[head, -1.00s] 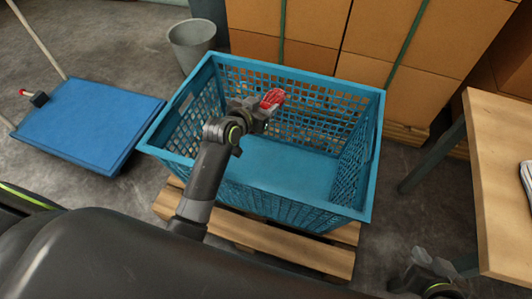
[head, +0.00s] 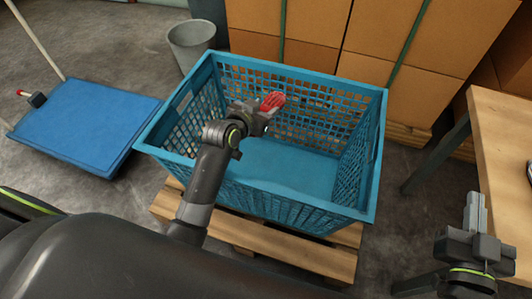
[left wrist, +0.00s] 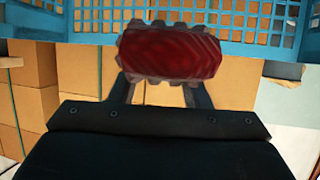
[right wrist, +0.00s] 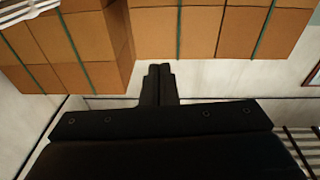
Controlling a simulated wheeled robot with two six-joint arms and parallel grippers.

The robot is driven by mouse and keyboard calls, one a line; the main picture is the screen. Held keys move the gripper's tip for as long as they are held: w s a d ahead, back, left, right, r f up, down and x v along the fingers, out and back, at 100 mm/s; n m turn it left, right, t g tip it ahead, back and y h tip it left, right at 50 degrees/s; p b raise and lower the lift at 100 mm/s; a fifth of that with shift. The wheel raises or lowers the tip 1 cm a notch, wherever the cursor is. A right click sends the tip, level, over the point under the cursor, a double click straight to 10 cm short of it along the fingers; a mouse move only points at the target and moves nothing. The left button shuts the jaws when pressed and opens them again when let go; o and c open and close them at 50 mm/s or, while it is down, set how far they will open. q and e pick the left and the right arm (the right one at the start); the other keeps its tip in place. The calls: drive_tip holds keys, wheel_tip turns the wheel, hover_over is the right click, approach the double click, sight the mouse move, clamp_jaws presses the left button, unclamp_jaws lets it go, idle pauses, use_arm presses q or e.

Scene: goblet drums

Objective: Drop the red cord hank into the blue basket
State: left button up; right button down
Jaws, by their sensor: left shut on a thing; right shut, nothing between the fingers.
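The red cord hank (head: 272,101) is held in my left gripper (head: 266,110), over the open blue basket (head: 262,194). In the left wrist view the hank (left wrist: 170,52) spans across the two fingers, with the basket's lattice wall (left wrist: 230,22) behind it. The basket stands on a wooden pallet, and its visible floor is bare. My right gripper (head: 475,212) is at the lower right of the head view, beside the wooden table. In the right wrist view its fingers (right wrist: 160,86) are together with nothing between them.
Stacked cardboard boxes (head: 385,40) stand behind the basket. A grey bin (head: 192,46) is at the back left, and a blue flat cart (head: 85,122) is to the left. A wooden table (head: 503,160) is at the right. The pallet (head: 255,243) sticks out in front of the basket.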

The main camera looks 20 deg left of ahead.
use_arm(q)
drive_tip(key=shift+f+b, duration=0.25)
drive_tip(key=shift+b, duration=0.05)
use_arm(e)
drive_tip(key=shift+s+a+r+n+t, duration=0.1)
drive_tip(key=shift+s+r+n+t, duration=0.1)
drive_tip(key=shift+r+t, duration=0.8)
drive_tip(key=shift+s+a+r+n+t, duration=0.15)
drive_tip(key=shift+r+t, duration=0.35)
drive_tip(key=shift+r, duration=0.9)
use_arm(q)
drive_tip(key=o, duration=1.1)
drive_tip(key=shift+s, duration=0.1)
use_arm(e)
drive_tip(key=shift+f, duration=0.1)
